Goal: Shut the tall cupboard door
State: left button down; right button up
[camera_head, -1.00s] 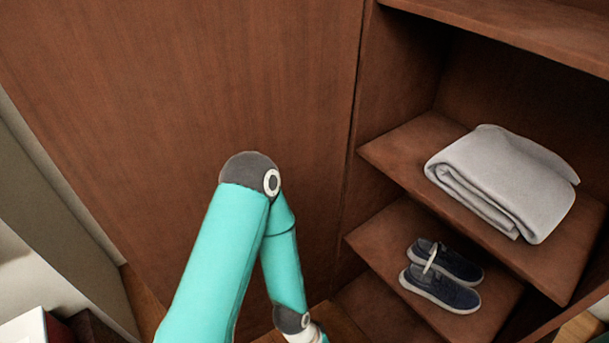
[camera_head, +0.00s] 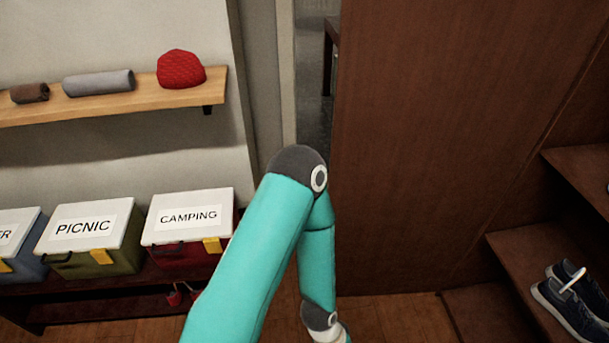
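A tall, plain brown wooden panel (camera_head: 440,140), which looks like the tall cupboard door, fills the middle right of the head view. Its left edge stands upright beside a narrow gap, and its right side meets the open shelving. I cannot tell from this view how far it stands open. One of my teal arms rises from the bottom edge and bends down in front of the panel's left edge. Its wrist runs out at the bottom, so its gripper is out of frame. My other arm and gripper are not in view. No contact with the panel shows.
Open shelves (camera_head: 530,250) with dark blue shoes (camera_head: 570,305) stand at the right. At the left are a wall shelf (camera_head: 120,100) with a red hat (camera_head: 180,69), and lidded boxes, including the camping box (camera_head: 188,225). Wooden floor (camera_head: 400,318) shows below the panel.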

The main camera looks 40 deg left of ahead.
aim_at(439, 105)
jog(key=z, duration=1.5)
jog(key=k, duration=0.1)
jog(key=u, duration=2.3)
jog(key=i, duration=0.6)
jog(key=z, duration=0.15)
